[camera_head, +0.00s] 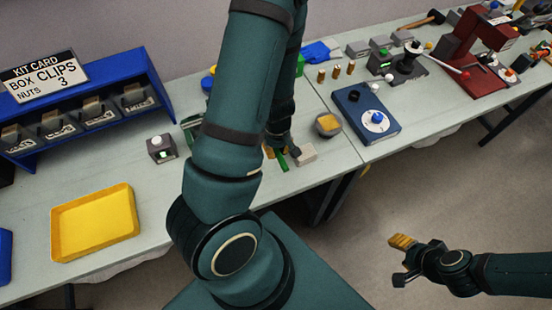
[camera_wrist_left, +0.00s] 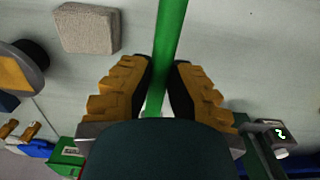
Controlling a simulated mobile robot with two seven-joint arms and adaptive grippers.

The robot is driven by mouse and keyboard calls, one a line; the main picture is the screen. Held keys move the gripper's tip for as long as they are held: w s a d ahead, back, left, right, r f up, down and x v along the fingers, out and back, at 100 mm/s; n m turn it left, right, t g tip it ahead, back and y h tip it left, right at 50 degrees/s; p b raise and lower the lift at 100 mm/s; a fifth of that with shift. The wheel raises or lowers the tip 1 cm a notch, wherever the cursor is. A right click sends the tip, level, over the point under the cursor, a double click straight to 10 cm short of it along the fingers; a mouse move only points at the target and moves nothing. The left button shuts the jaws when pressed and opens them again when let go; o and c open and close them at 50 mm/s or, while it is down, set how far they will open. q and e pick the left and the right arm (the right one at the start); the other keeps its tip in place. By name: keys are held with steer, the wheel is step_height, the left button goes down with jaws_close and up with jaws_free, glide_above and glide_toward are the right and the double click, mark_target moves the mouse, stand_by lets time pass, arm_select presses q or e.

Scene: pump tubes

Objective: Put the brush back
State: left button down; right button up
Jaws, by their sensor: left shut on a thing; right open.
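My left gripper (camera_head: 277,153) is over the table, partly hidden by my own arm in the head view. Its yellow-padded fingers (camera_wrist_left: 161,92) are shut on a green rod (camera_wrist_left: 171,28), which looks like the brush's handle. In the head view the green rod (camera_head: 283,162) shows at the fingertips. The brush's bristles are not visible, and I cannot tell whether it touches the table. A pale grey block (camera_head: 304,154) lies just right of the gripper; it also shows in the left wrist view (camera_wrist_left: 88,30). My right gripper (camera_head: 401,262) is open and empty, over the floor.
A round pot with a yellow inside (camera_head: 328,124) stands right of the grey block. A small grey box with a lit display (camera_head: 161,148), a yellow tray (camera_head: 94,222) and a blue bin rack (camera_head: 90,100) are left. A blue dial unit (camera_head: 366,110) stands right.

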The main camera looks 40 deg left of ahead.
mark_target(277, 167)
arm_select(q)
step_height(277, 167, down, 4)
steer(key=shift+s+r+b, duration=0.1)
steer(key=shift+r+b, duration=0.05)
steer(key=shift+b, duration=0.5)
step_height(277, 167, down, 4)
steer(key=shift+r+b, duration=0.1)
steer(key=shift+b, duration=0.75)
steer(key=shift+f, duration=0.35)
steer(key=shift+d, duration=0.1)
steer(key=shift+f, duration=0.15)
steer(key=c, duration=1.1)
jaws_free()
steer(key=shift+o, duration=0.2)
